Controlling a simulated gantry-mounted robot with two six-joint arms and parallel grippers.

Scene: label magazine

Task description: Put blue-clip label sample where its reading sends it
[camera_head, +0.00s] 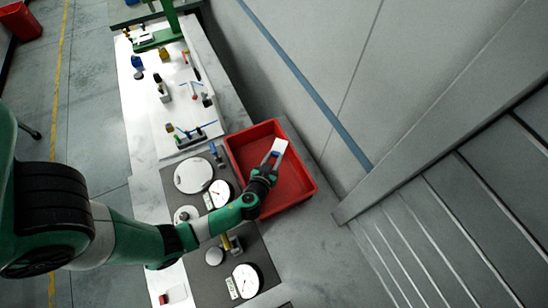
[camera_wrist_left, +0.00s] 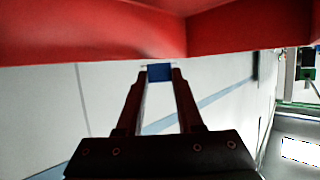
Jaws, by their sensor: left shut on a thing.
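My left gripper (camera_head: 271,160) is shut on the blue-clip label sample (camera_head: 280,147), a white piece with a blue clip. In the head view it is over the red bin (camera_head: 296,188), with the white piece pointing toward the bin's far side. The bin's inside looks empty where I can see it. In the left wrist view, the blue clip (camera_wrist_left: 159,72) sits between the two fingertips, and red bin surfaces fill the top. The sample's height above the bin floor is hard to tell. My right gripper is not in view.
A dark mat beside the bin holds round white dials (camera_head: 220,193) and a large pale disc (camera_head: 193,175). A white board (camera_head: 180,100) farther back carries several small coloured parts. A green stand (camera_head: 158,38) is at the far end. A wall runs along the right.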

